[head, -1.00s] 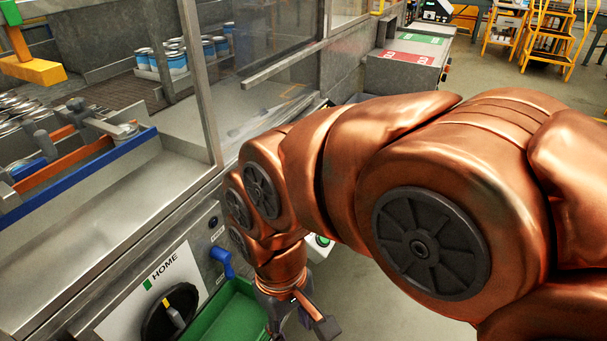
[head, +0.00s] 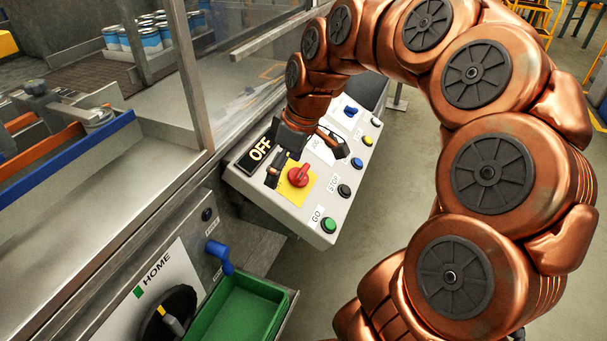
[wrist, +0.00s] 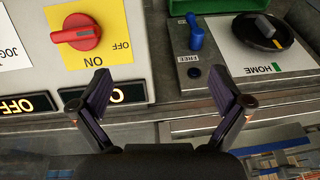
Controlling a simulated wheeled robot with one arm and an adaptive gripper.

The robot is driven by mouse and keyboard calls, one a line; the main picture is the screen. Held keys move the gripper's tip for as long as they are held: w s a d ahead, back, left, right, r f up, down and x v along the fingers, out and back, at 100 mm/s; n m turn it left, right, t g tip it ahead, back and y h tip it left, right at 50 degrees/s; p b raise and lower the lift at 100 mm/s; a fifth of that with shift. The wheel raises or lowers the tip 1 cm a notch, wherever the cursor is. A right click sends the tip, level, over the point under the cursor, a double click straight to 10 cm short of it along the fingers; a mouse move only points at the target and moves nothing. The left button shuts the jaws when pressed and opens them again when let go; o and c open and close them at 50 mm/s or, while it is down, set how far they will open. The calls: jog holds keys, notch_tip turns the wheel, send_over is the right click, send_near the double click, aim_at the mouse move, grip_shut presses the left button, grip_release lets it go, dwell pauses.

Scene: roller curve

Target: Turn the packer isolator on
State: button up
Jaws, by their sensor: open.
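The packer isolator is a red rotary knob (head: 299,176) on a yellow plate (head: 291,192) on the sloping control panel. In the wrist view the knob (wrist: 78,33) is at the upper left, its grip lying roughly sideways. The plate (wrist: 95,62) there reads ON and OFF; which mark the knob points to is unclear. My gripper (head: 306,161) is open and empty, close above the panel by the knob. In the wrist view its fingers (wrist: 158,84) are spread apart, with the knob up and left of them, not between them. A lit display (head: 260,152) reads OFF.
A green GO button (head: 328,225), a dark STOP button (head: 344,191) and other buttons line the panel's right edge. A blue handle (head: 220,256), a green bin (head: 237,312) and a HOME dial (head: 170,310) are below left. A clear guard stands behind the panel.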

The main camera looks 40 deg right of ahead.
jog(key=t+b, duration=0.1)
jog(key=t, duration=0.1)
send_near(303, 170)
jog(key=w+f, duration=0.1)
jog(key=shift+s+p+x, duration=0.2)
jog(key=shift+p+x, duration=0.5)
jog(key=shift+x, duration=3.35)
jog(key=shift+a, duration=0.2)
jog(key=c, duration=1.2)
jog(key=shift+o, duration=0.2)
jog(key=shift+f+g, duration=0.1)
jog(key=shift+g, duration=0.2)
